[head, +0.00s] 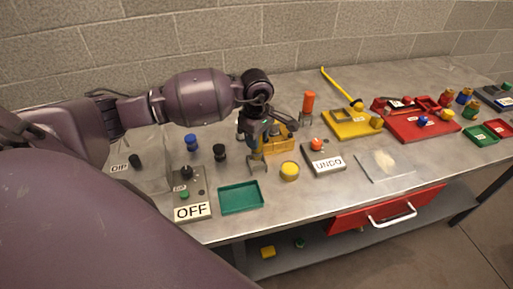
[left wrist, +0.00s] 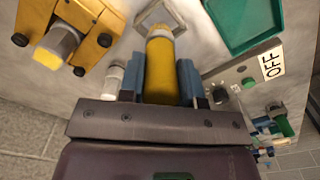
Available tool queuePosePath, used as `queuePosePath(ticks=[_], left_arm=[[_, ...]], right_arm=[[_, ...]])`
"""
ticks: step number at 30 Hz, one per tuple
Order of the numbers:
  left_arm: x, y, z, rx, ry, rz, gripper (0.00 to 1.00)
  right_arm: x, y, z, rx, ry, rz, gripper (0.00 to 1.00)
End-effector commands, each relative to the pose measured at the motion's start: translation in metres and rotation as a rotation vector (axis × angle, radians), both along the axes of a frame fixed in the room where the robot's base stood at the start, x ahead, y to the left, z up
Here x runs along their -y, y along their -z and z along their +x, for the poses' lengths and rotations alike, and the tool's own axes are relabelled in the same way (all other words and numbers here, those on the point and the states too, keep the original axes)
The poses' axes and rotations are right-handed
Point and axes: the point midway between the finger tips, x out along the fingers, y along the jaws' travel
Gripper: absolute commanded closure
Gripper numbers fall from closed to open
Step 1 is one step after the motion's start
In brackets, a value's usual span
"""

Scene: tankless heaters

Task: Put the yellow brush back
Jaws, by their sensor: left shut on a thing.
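My left gripper (left wrist: 160,82) is shut on a yellow handle, apparently the yellow brush (left wrist: 160,62), held between its two blue fingers. In the head view my left gripper (head: 262,135) points down over the bench, with that pale end (head: 257,161) just above or touching the surface. A yellow-orange block (head: 281,138) stands right behind the gripper, partly hidden. It also shows in the left wrist view (left wrist: 88,20) with black knobs. My right gripper is not in view.
A green tray (head: 240,197) and an OFF panel (head: 192,212) are at front left. A yellow round knob (head: 289,171) and an UNDO panel (head: 324,158) stand to the right. A yellow tray (head: 345,131) and red tray (head: 408,131) are farther right. A red drawer (head: 385,210) is below.

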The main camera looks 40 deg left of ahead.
Motion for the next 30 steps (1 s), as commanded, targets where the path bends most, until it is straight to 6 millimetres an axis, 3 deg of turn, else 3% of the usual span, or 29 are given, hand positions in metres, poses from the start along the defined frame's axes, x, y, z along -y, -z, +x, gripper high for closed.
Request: queuePosePath(ticks=[5,13,25,26,30], left_arm=[[0.000,0.009,0.000,-0.002,0.000,0.001,0.96],[0.000,0.043,-0.001,-0.002,0.000,-0.001,0.96],[0.000,0.049,0.000,0.001,0.002,0.002,0.96],[0.000,0.050,0.000,0.000,0.002,0.001,0.67],[0.000,0.048,0.000,0.000,0.001,0.001,0.45]], right_arm=[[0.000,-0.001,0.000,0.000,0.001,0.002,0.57],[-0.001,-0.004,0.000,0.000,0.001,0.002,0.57],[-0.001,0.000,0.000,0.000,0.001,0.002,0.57],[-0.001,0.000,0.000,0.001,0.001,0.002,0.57],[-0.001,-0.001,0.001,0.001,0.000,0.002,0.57]])
